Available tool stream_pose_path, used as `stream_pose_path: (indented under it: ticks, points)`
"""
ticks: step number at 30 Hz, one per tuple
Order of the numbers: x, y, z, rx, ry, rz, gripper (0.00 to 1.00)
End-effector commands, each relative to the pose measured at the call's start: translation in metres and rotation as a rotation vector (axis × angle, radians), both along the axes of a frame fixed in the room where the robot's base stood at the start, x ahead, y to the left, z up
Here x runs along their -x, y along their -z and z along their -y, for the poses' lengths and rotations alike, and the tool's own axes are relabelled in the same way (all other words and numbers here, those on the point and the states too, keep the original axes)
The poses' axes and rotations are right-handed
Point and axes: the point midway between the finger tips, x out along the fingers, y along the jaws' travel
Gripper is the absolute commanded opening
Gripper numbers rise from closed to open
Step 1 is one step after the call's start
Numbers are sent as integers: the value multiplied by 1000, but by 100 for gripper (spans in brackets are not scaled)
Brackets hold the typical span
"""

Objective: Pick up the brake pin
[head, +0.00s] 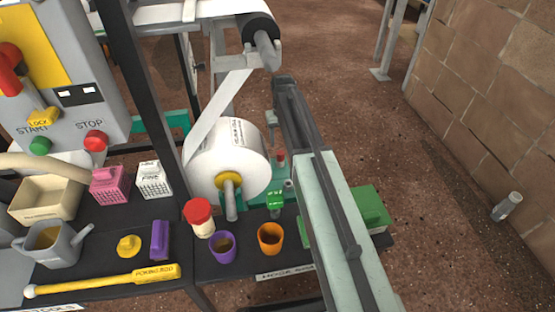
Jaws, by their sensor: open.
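I cannot identify the brake pin for certain. A small red-topped piece (281,158) stands behind the green fitting (275,199), just right of the paper roll (240,168). A small silvery part (289,185) shows beside it, partly hidden by my arm. A grey cylinder (507,206) with a pale end lies tilted on the floor by the brick wall. My arm reaches from the bottom right up to the middle. My gripper (284,80) is at its far end, below the upper roller, open and with nothing visible in it. Its fingers are hard to make out.
The dark bench holds a red-lidded jar (199,217), purple cup (222,247), orange cup (270,238), yellow-handled tool (105,282) and grey watering can (54,243). A control panel (65,85) stands left. The upper roller (262,40) is close to my gripper. Floor at right is mostly clear.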

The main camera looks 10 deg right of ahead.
Motion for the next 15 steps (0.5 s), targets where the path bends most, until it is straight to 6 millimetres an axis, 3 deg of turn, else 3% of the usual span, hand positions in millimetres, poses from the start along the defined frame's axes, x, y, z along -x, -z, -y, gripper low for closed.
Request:
stream_pose_path:
  ticks: [4,11,15]
  points:
    - [0,22,-2,0,-2,0,54]
    - [1,28,-3,0,-3,0,54]
    - [3,49,-5,0,-3,0,54]
